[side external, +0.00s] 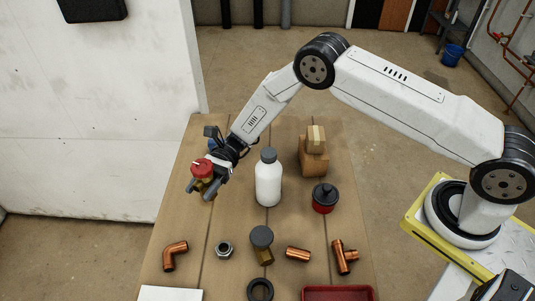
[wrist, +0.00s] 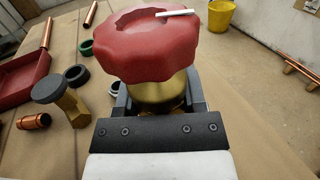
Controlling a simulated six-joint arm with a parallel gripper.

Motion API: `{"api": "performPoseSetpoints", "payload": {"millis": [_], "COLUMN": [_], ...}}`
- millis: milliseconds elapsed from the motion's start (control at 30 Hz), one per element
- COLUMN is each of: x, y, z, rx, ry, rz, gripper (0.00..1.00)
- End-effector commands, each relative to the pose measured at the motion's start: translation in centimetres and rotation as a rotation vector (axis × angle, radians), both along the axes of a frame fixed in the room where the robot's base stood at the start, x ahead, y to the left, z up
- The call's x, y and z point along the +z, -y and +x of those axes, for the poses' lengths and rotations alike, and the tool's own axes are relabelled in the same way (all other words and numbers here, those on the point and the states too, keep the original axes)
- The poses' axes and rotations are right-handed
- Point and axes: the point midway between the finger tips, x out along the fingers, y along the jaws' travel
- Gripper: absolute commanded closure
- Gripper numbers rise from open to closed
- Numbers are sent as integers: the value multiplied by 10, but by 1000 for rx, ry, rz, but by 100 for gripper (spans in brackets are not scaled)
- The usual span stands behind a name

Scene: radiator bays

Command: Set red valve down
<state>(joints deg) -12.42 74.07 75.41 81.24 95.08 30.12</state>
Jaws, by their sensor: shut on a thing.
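The red valve (side external: 202,168) has a red scalloped knob with a white mark and a brass body. It is held over the left part of the wooden table (side external: 188,237) in the side external view. In the wrist view the red valve (wrist: 160,45) fills the upper middle, with its knob on top. My gripper (side external: 208,188) is shut on its brass body; the wrist view shows the fingers (wrist: 160,105) on both sides of it. The valve's lower end is hidden by the gripper, so I cannot tell whether it touches the table.
A white bottle (side external: 268,183) stands right of my gripper. Behind it are cardboard boxes (side external: 314,158); beside it is a red-and-black pot (side external: 325,198). A grey-capped brass valve (side external: 262,245), copper fittings (side external: 175,255) and a red tray (side external: 338,293) lie nearer the front.

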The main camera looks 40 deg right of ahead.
Motion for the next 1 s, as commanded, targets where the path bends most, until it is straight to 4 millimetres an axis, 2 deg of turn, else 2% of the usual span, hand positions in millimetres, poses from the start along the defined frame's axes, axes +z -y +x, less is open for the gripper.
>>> {"api": "performPoseSetpoints", "payload": {"millis": [133,467,800,1000], "x": [-11,-16,-46,-54], "y": [0,0,0,0], "z": [1,1,0,1], "rx": [0,0,0,0], "ry": [1,1,0,1], "rz": [3,3,2,3], "gripper": [100,100,100,100]}}
